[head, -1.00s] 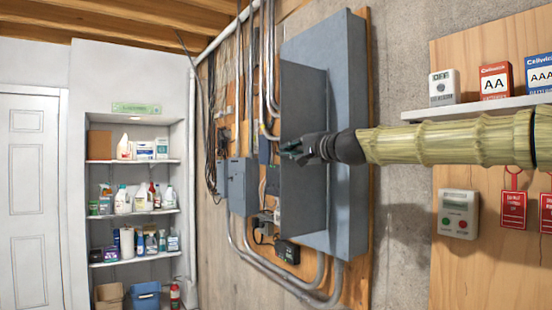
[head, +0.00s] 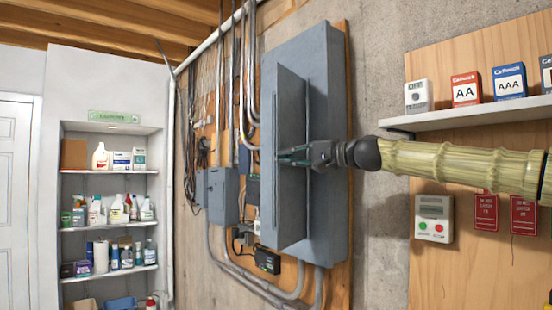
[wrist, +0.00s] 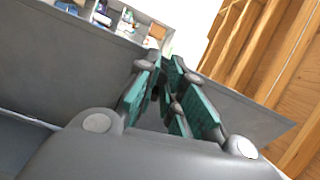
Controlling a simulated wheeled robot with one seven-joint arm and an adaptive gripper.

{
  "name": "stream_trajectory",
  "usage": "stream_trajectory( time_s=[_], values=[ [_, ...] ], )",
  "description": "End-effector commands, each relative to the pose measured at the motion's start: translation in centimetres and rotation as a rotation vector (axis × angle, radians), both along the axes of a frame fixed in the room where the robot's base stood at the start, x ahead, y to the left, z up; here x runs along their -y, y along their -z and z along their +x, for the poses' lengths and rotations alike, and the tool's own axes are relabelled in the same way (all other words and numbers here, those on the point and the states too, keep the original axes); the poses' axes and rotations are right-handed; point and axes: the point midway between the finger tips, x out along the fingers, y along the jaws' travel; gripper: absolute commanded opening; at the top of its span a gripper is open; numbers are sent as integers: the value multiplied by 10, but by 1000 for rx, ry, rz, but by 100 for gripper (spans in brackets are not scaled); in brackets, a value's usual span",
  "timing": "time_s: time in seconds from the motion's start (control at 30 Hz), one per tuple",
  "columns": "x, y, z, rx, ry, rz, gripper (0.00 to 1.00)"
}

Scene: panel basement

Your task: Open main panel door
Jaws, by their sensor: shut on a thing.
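The main panel (head: 325,130) is a tall grey metal box on a plywood board on the wall. Its grey door (head: 291,215) stands swung out from the box, seen at a steep angle in the head view. In the wrist view the fingers (wrist: 163,82) are closed together against a large grey sheet-metal surface (wrist: 60,75). The exact contact at the fingertips is partly hidden.
Smaller grey boxes (head: 216,190), conduits and cables lie left of the panel. A storage shelf (head: 108,226) stands further left. At right, a small shelf (head: 470,113) holds battery boxes above a control box (head: 434,218) and red tags.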

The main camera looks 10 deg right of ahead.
Motion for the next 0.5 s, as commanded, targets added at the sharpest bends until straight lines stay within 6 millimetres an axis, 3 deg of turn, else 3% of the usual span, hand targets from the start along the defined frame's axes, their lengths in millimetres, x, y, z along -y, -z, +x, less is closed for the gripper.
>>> stream_trajectory(
  time_s=[0.47,0.5],
  values=[
    [3,3,-1,-3,-6,-2,0],
    [2,3,-1,-3,-6,-2,17]
  ],
)
